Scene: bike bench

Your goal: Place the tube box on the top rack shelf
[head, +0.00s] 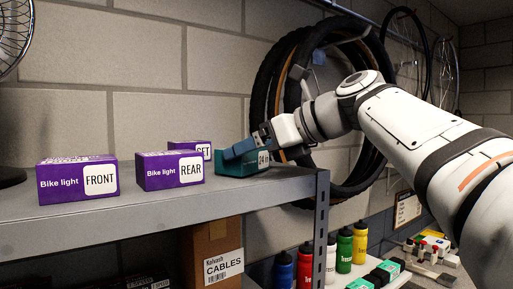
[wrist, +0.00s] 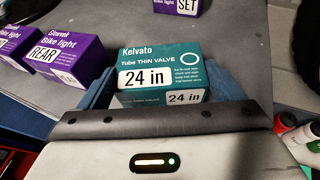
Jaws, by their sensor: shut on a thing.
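The tube box is teal with a white "24 in" label (head: 240,164). In the head view it is at the right end of the grey top rack shelf (head: 150,213), at or just above the surface; I cannot tell whether it touches. My gripper (head: 241,150) is shut on the tube box, reaching in from the right. In the wrist view the tube box (wrist: 160,68) reads "Kelvato Tube THIN VALVE" and sits between my blue fingers (wrist: 160,85). My gripper hides part of the box in the head view.
Purple bike light boxes stand on the shelf: FRONT (head: 78,179), REAR (head: 170,169) and SET (head: 192,148) behind. Black tyres (head: 290,85) hang on the wall behind the shelf's right end. Below are a CABLES carton (head: 212,255) and several coloured bottles (head: 344,250).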

